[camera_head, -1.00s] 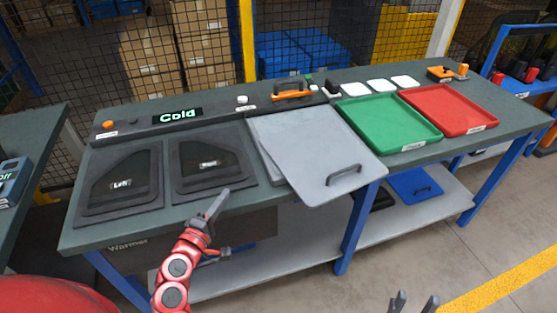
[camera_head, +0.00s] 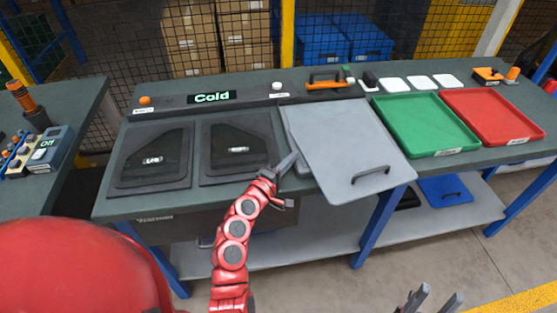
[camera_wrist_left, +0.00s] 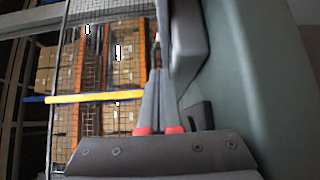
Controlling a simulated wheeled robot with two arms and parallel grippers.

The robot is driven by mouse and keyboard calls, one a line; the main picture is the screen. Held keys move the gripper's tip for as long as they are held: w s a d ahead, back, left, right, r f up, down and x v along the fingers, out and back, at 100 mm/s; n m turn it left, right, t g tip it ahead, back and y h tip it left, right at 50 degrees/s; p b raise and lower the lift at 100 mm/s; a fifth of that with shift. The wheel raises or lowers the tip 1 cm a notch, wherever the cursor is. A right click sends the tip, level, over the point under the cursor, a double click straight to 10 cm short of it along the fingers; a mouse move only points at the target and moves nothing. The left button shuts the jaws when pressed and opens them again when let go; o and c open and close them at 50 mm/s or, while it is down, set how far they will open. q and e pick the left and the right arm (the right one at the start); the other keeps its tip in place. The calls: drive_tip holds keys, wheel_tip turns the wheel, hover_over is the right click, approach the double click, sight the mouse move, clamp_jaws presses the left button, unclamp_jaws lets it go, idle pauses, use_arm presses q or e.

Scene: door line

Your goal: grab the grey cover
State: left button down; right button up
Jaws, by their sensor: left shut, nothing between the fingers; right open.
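The grey cover (camera_head: 345,135) is a flat grey plate with a dark bar handle (camera_head: 370,174) near its front edge. It lies slightly turned on the workbench, its front corner overhanging the bench edge. My left gripper (camera_head: 292,158) is shut and empty by the cover's left front edge; whether it touches is unclear. In the left wrist view its fingers (camera_wrist_left: 158,95) are together, beside a grey edge that looks like the cover (camera_wrist_left: 188,40). My right gripper (camera_head: 428,300) is open and empty at the bottom of the head view, low in front of the bench.
Two dark panels (camera_head: 152,160) lie left of the cover. A green tray (camera_head: 425,122) and a red tray (camera_head: 495,115) stand to its right. A "Cold" display (camera_head: 212,97) and an orange-handled tool (camera_head: 327,80) are behind. A lower shelf (camera_head: 330,243) runs beneath.

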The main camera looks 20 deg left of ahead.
use_arm(q)
drive_tip(key=shift+w+d, duration=0.2)
drive_tip(key=shift+d, duration=0.15)
drive_tip(key=shift+w+d, duration=0.6)
drive_tip(key=shift+d, duration=0.25)
drive_tip(key=shift+a, duration=0.1)
